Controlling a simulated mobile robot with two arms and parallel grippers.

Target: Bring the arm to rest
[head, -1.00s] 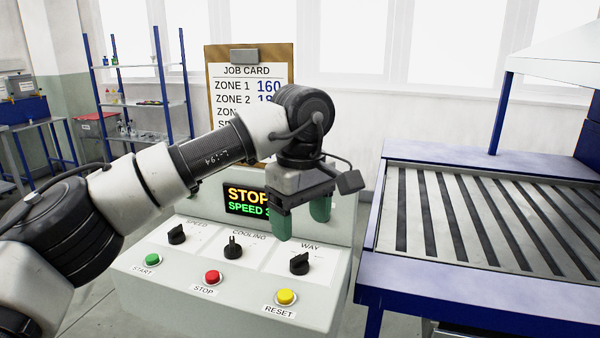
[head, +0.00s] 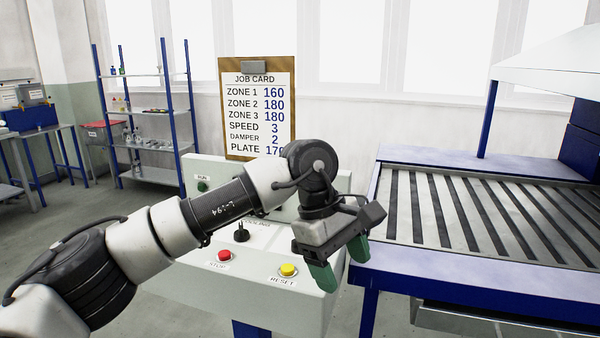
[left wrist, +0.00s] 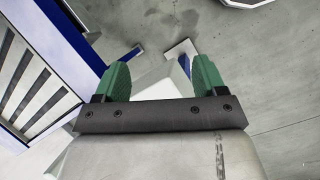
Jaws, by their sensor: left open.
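My left arm comes in from the left in the head view, bent over the control panel (head: 215,277). My left gripper (head: 340,264) hangs off the panel's right front part, near the slatted table, with its green fingers pointing down. The fingers are apart and empty. In the left wrist view the two green fingers (left wrist: 157,80) stand wide apart, with the floor and a pale panel edge between and beyond them. The gripper touches nothing that I can see. My right gripper is not in view.
The red STOP button (head: 224,256), yellow RESET button (head: 288,270) and a black knob (head: 241,232) show on the panel; my arm hides other controls. A job card (head: 258,110) stands behind. The slatted table (head: 460,262) with its blue frame is close on the right.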

